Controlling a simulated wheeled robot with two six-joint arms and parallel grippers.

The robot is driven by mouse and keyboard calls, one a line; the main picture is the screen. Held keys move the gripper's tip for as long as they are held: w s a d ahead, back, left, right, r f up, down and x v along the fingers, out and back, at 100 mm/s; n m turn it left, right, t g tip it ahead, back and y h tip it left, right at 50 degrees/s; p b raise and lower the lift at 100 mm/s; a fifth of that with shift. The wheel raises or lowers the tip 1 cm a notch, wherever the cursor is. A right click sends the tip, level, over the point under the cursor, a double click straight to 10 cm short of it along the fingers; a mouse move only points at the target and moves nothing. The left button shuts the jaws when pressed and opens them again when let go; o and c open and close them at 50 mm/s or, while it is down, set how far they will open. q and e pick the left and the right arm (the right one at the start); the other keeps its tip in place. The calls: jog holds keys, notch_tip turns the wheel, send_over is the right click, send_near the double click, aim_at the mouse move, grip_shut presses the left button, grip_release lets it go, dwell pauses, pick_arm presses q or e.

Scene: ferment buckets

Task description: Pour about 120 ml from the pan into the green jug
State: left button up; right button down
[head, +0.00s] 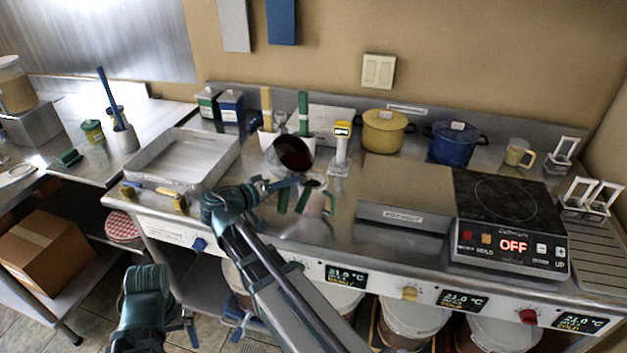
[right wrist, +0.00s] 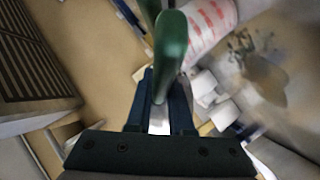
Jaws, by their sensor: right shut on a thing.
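The pan (head: 294,153) is tilted, its mouth toward the head camera, with dark red liquid inside. My right gripper (head: 290,184) is shut on the pan just below its bowl. In the right wrist view a green handle (right wrist: 171,45) sits between the fingers (right wrist: 160,100). The green jug (head: 308,228), see-through with green parts, stands on the steel counter just below the pan. Dark red shows near its top; its level is unclear, and the arm and gripper partly cover it. My left gripper (head: 175,335) is low at the left, away from the counter; its jaws are unclear.
A steel tray (head: 180,180) stands left of the jug. A grey box (head: 403,188) and a hotplate (head: 508,215) reading OFF stand to the right. A yellow pot (head: 384,132), a blue pot (head: 454,143) and a yellow-topped device (head: 342,145) stand behind.

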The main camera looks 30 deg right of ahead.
pick_arm(q)
jog(key=shift+d+r, duration=0.3)
jog(key=shift+d, duration=0.1)
pick_arm(e)
jog(key=shift+s+r+m, duration=0.15)
jog(key=shift+s+m, duration=0.05)
jog(key=shift+m, duration=0.1)
pick_arm(q)
jog(key=shift+d, duration=0.2)
pick_arm(e)
jog(key=shift+f+y, duration=0.2)
jog(key=shift+y, duration=0.1)
jog(key=shift+d, duration=0.1)
